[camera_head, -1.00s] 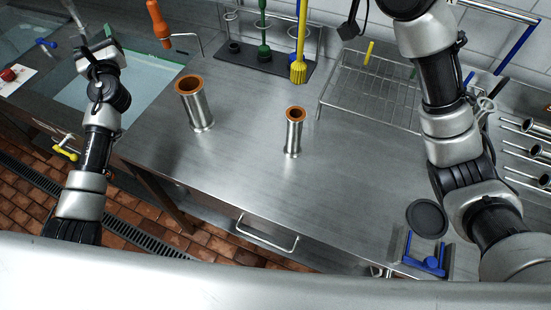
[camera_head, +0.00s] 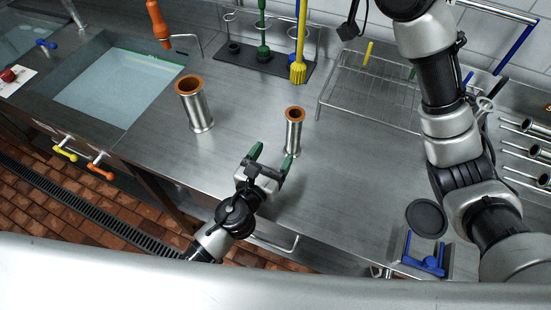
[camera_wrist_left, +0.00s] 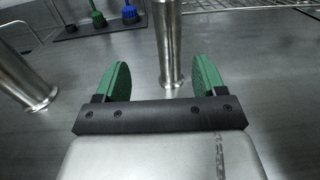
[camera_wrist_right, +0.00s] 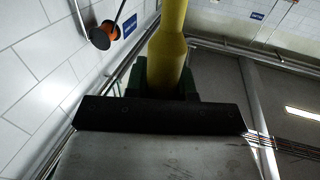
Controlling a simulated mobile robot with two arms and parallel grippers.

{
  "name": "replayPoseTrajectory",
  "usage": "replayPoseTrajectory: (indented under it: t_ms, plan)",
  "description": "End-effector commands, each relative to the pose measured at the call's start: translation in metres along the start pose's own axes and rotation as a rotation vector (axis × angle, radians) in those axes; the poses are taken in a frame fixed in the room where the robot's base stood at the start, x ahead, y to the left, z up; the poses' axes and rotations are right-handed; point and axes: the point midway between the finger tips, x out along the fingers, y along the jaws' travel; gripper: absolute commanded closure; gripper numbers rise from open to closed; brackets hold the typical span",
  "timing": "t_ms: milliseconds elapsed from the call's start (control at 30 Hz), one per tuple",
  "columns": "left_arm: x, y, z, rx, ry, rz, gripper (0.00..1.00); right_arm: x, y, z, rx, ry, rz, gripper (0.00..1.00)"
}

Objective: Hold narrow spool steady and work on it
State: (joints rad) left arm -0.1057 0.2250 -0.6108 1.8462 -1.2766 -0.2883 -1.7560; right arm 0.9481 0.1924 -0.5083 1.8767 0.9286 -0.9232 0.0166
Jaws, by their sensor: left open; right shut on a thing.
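The narrow spool (camera_head: 294,133), a steel tube with a flanged foot and an orange top, stands upright on the steel counter. My left gripper (camera_head: 273,158) is open and empty, with green fingers, just in front of and left of it. In the left wrist view the spool (camera_wrist_left: 168,45) stands beyond the open fingers (camera_wrist_left: 161,78), in line with their gap, its top out of frame. My right gripper (camera_wrist_right: 162,80) is shut on a thick yellow handle (camera_wrist_right: 168,45) in the right wrist view. The head view does not show that gripper.
A wider spool (camera_head: 196,106) stands to the left on the counter (camera_head: 240,120). Behind are a brush rack (camera_head: 265,62), a yellow brush (camera_head: 298,72) and a wire rack (camera_head: 372,92). A sink (camera_head: 120,88) lies left. A black disc (camera_head: 426,218) sits front right.

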Motion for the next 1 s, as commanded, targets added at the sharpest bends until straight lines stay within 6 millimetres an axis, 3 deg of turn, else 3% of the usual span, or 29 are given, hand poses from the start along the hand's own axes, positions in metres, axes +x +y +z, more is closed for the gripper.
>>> replayPoseTrajectory:
  t_ms: [167,700,1000]
  plan:
    - [0.002,-0.012,-0.003,-0.003,0.005,-0.017,0.3,0.0,0.0,0.0,0.0,0.001,0.0,1.0]
    - [0.094,-0.013,-0.003,-0.004,0.006,-0.016,0.3,0.0,0.0,0.0,0.0,0.001,0.0,1.0]
    - [0.115,-0.013,-0.004,-0.004,0.007,-0.016,0.3,0.0,0.0,0.0,0.0,0.001,0.0,1.0]
